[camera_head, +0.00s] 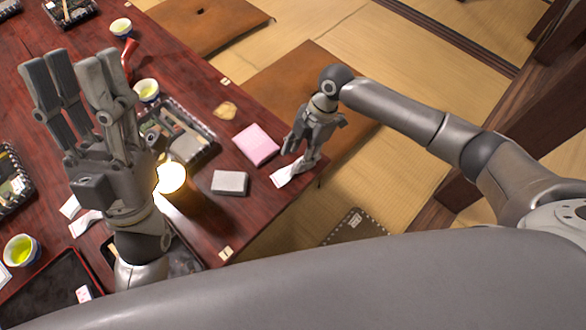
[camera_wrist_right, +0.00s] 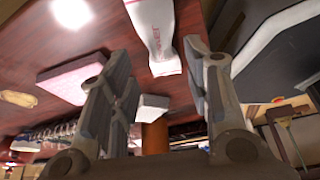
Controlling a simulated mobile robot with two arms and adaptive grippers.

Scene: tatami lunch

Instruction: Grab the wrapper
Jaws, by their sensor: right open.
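The wrapper (camera_head: 284,176) is a flat white paper strip on the red-brown table (camera_head: 205,222), near its right corner. In the right wrist view the wrapper (camera_wrist_right: 154,32) shows red lettering and lies beyond and between the fingertips. My right gripper (camera_head: 300,158) is low over that corner beside the wrapper, open and empty; its spread fingers also show in the right wrist view (camera_wrist_right: 157,58). Whether a finger touches the wrapper I cannot tell. My left gripper (camera_head: 80,62) is open and empty, raised over the table's left part with its fingers pointing up in the picture.
A pink box (camera_head: 256,145) and a light grey box (camera_head: 230,183) lie left of the right gripper. A glowing lamp (camera_head: 172,178) and a black tray (camera_head: 196,143) stand farther left. Several green tea cups (camera_head: 146,90) are on the table. A brown cushion (camera_head: 292,80) lies beyond the edge.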

